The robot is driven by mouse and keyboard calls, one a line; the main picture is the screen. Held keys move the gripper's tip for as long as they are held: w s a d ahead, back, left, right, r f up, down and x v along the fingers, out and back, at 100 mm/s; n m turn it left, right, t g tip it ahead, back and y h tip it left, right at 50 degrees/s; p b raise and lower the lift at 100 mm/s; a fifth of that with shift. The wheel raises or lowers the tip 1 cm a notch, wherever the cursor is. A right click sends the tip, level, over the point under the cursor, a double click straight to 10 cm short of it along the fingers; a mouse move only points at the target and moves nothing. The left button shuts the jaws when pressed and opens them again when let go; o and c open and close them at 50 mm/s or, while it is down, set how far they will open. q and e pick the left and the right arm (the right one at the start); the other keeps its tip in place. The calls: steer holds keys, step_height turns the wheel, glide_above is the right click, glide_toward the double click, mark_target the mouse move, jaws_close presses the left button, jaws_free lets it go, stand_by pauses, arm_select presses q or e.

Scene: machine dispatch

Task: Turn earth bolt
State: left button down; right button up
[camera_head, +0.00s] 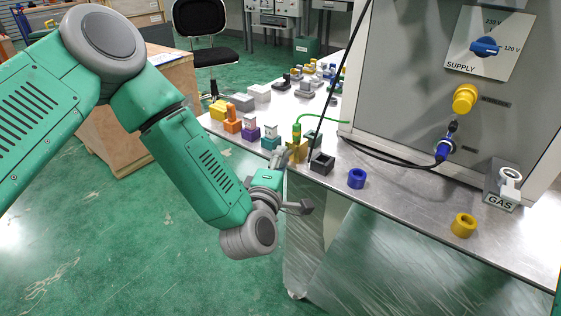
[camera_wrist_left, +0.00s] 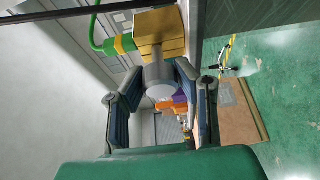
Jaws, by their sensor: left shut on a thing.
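The earth bolt (camera_wrist_left: 160,80) is a grey cylinder with a pale round end, in the middle of the left wrist view. It sticks out of a yellow block (camera_wrist_left: 160,32), with a green cable (camera_wrist_left: 96,30) joined at its side. In the head view the yellow block (camera_head: 298,151) stands at the table's front edge. My left gripper (camera_head: 284,160) is at the block's front, and its two fingers close on the sides of the bolt. The bolt is mostly hidden by the gripper in the head view. My right gripper is not in view.
A grey machine cabinet (camera_head: 410,70) stands on the metal table (camera_head: 400,203). Near the block are a black holder (camera_head: 322,163), a blue ring (camera_head: 357,178) and coloured blocks (camera_head: 232,124). A yellow ring (camera_head: 463,225) lies farther right. A black cable hangs in front of the cabinet.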

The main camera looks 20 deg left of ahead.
arm_select(q)
steer(key=m, duration=0.2)
steer(key=m+t, duration=0.1)
steer(key=m, duration=0.1)
steer(key=m+t+h, duration=0.1)
steer(key=m, duration=0.1)
steer(key=shift+s+d+f+b, duration=0.1)
steer(key=shift+f+b, duration=0.2)
steer(key=shift+b, duration=0.05)
steer(key=m+h, duration=0.1)
steer(key=m, duration=0.2)
steer(key=m+t+h, duration=0.1)
steer(key=m, duration=0.2)
steer(key=shift+f+m+h, duration=0.15)
steer(key=shift+m+h, duration=0.15)
steer(key=m+h, duration=0.2)
steer(key=m, duration=0.2)
steer(key=m+h, duration=0.1)
steer(key=m, duration=0.2)
steer(key=shift+m+h+b, duration=0.3)
steer(key=shift+m+h, duration=0.1)
steer(key=shift+m+g+h, duration=0.25)
steer(key=shift+m+h, duration=0.6)
steer(key=shift+m, duration=0.75)
steer(key=shift+m+g+h, duration=0.25)
steer(key=shift+m+h, duration=0.6)
steer(key=shift+m, duration=0.75)
steer(key=c, duration=1.2)
jaws_free()
